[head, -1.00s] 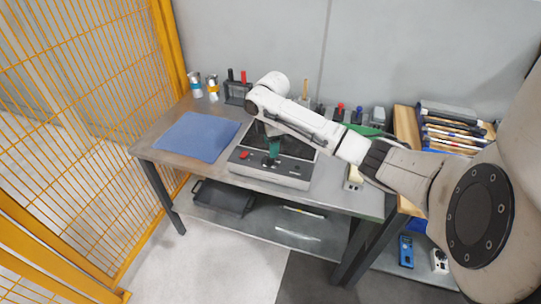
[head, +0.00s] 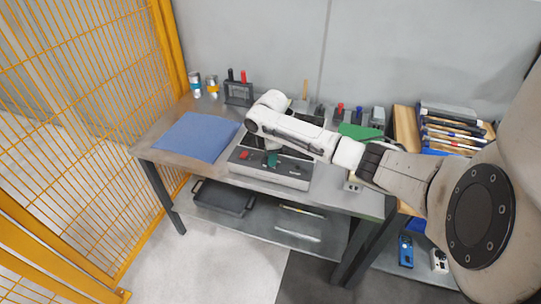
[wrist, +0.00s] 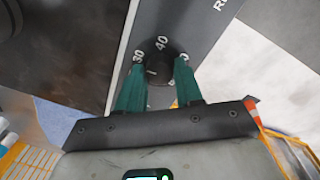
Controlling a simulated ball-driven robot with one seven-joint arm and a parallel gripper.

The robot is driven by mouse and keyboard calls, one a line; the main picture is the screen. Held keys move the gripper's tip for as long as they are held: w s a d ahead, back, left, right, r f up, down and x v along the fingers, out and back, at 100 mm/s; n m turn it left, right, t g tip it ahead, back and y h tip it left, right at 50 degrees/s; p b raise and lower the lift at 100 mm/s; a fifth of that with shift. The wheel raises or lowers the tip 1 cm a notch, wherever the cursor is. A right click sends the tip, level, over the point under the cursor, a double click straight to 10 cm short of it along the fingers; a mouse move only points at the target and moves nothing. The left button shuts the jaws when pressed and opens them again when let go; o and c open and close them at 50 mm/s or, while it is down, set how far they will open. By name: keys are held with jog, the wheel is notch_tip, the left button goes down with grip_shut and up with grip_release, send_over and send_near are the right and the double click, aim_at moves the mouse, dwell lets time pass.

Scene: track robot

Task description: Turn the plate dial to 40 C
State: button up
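The grey plate unit (head: 268,178) stands on the bench with a red knob (head: 244,155) at its left. In the wrist view, a dark round dial (wrist: 160,72) has the number 40 above it and 30 to its left. A number to its right is partly covered. A short light mark shows on the dial's left part; its exact setting is unclear. My gripper (wrist: 160,66) has its green fingers apart, one on each side of the dial. Whether they touch it is unclear. In the head view my gripper (head: 272,160) is low over the unit's front panel, hiding the dial.
A blue cloth (head: 196,136) lies left of the unit. Cans (head: 212,87) and a dark rack (head: 239,92) stand behind it. Several small items and a green object (head: 360,132) are to the right. A yellow mesh fence (head: 85,110) closes the left side.

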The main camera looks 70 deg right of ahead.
jog(key=c, duration=0.6)
jog(key=shift+r+p, duration=0.1)
jog(key=shift+p, duration=0.5)
jog(key=shift+a+m+p, duration=0.15)
jog(key=shift+m+p, duration=0.95)
jog(key=shift+p, duration=0.1)
jog(key=m+p, duration=0.2)
jog(key=m, duration=0.3)
jog(key=m+p, duration=0.1)
jog(key=m, duration=0.5)
jog(key=shift+d+g, duration=0.2)
jog(key=shift+g, duration=0.2)
jog(key=shift+w+m, duration=0.1)
jog(key=shift+m, duration=0.3)
jog(key=o, duration=1.1)
